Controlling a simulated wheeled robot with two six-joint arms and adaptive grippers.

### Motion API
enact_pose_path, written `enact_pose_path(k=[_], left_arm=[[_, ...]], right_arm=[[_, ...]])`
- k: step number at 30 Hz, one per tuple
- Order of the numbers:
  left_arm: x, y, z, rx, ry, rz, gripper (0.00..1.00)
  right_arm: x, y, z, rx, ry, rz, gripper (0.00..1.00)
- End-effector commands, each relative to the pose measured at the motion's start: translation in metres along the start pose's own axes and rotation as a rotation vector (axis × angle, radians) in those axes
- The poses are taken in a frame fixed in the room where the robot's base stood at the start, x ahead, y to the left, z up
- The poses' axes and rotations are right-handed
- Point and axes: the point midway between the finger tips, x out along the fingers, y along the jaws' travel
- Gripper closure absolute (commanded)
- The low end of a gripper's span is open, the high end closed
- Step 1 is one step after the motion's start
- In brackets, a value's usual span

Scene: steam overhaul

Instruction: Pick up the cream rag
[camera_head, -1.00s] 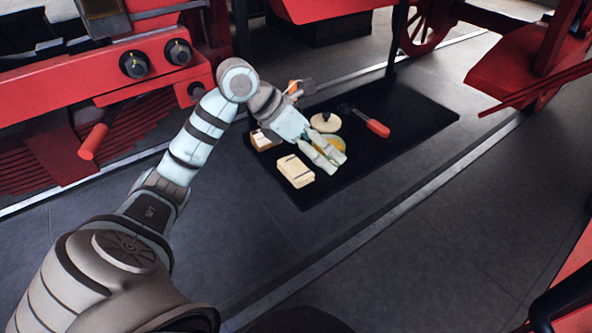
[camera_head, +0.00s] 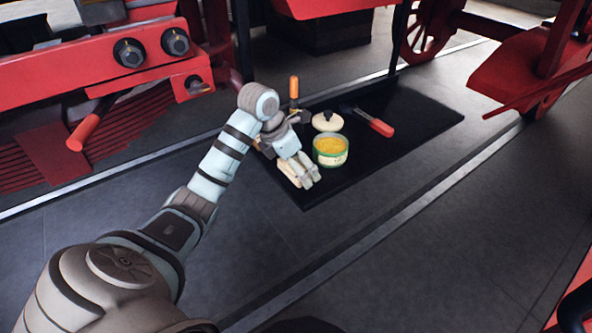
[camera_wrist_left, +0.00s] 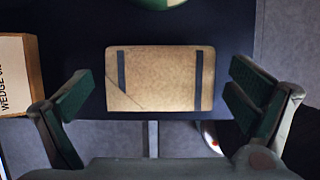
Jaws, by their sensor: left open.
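The cream rag (camera_wrist_left: 160,80) lies folded flat on the black mat in the left wrist view, with two dark bands across it. In the head view my left gripper covers most or all of it. My left gripper (camera_head: 306,183) is open and points down over the rag. In the left wrist view its two fingers stand either side of the rag, apart from it, with nothing between them held. I cannot tell how high the fingertips are above the mat. My right gripper is not in view.
On the black mat (camera_head: 415,125) stand a green tin with yellow contents (camera_head: 331,151), a cream lid (camera_head: 327,121) and a red-handled tool (camera_head: 380,127). A box marked WEDGE (camera_wrist_left: 14,75) lies left of the rag. An orange handle (camera_head: 294,87) stands behind my gripper.

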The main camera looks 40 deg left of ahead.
Motion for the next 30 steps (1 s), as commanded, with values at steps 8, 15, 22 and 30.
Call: enact_pose_path(k=[8, 15, 22, 30], left_arm=[[-0.001, 0.000, 0.000, 0.000, -0.001, 0.000, 0.26], [-0.001, 0.000, 0.000, 0.000, -0.001, 0.000, 0.49], [-0.006, 0.000, 0.003, 0.000, -0.003, 0.001, 0.49], [-0.060, 0.000, 0.026, 0.001, -0.008, 0.002, 0.49]], right_arm=[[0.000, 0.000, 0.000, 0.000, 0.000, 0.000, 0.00], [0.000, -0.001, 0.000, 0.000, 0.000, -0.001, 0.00], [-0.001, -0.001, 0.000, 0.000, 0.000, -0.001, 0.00], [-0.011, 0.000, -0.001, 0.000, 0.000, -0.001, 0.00]])
